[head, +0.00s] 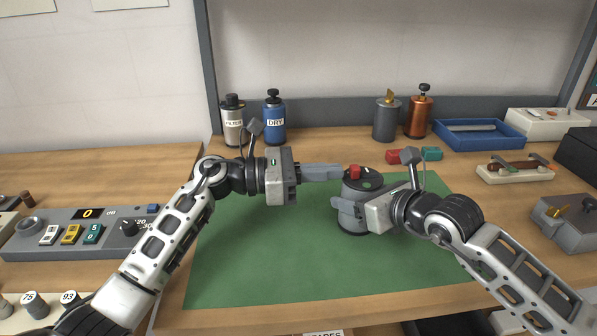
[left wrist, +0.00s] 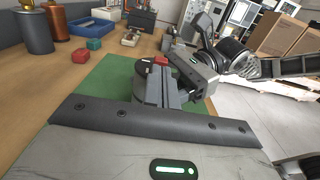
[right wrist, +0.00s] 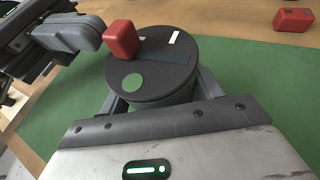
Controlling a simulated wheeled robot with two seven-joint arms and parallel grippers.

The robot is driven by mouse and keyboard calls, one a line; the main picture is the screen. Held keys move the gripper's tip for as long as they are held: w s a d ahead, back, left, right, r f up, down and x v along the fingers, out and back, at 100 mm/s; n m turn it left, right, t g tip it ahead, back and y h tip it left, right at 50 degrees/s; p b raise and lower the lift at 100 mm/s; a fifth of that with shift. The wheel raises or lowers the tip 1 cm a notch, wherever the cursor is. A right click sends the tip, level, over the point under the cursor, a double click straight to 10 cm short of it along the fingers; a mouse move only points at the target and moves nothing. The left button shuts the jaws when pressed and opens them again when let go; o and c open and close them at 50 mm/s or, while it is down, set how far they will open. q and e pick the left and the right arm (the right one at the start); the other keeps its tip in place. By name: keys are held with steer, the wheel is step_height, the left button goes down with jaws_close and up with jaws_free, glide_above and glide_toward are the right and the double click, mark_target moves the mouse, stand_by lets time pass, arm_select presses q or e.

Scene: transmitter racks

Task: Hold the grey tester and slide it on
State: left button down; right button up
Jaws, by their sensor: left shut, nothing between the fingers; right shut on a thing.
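The grey tester (head: 354,221) is a round drum standing upright on the green mat, with a dark top (right wrist: 150,85). A red slider (head: 354,172) stands on that top, beside a pale mark and a green dot (right wrist: 132,82); it also shows in the left wrist view (left wrist: 160,61). My right gripper (head: 352,212) is shut on the tester's body, fingers on either side. My left gripper (head: 338,172) is shut and empty, its fingertips right beside the red slider at top height. In the right wrist view they are very close to it; I cannot tell if they touch.
The green mat (head: 260,275) is mostly clear. Red and green blocks (head: 432,154) lie behind the tester. Canisters (head: 386,120) stand along the back, with a blue tray (head: 478,134) at back right. A grey panel with switches (head: 85,235) is at left.

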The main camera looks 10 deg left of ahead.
mark_target(350, 171)
arm_select(q)
steer(key=shift+w+d, duration=0.2)
steer(key=shift+d, duration=0.3)
steer(key=shift+x, duration=2)
arm_select(e)
steer(key=shift+a, duration=0.1)
arm_select(q)
steer(key=shift+s, duration=0.1)
arm_select(e)
steer(key=shift+s, duration=0.1)
arm_select(q)
steer(key=shift+a, duration=0.25)
steer(key=v, duration=1.3)
steer(key=shift+a, duration=0.35)
steer(key=shift+s, duration=0.1)
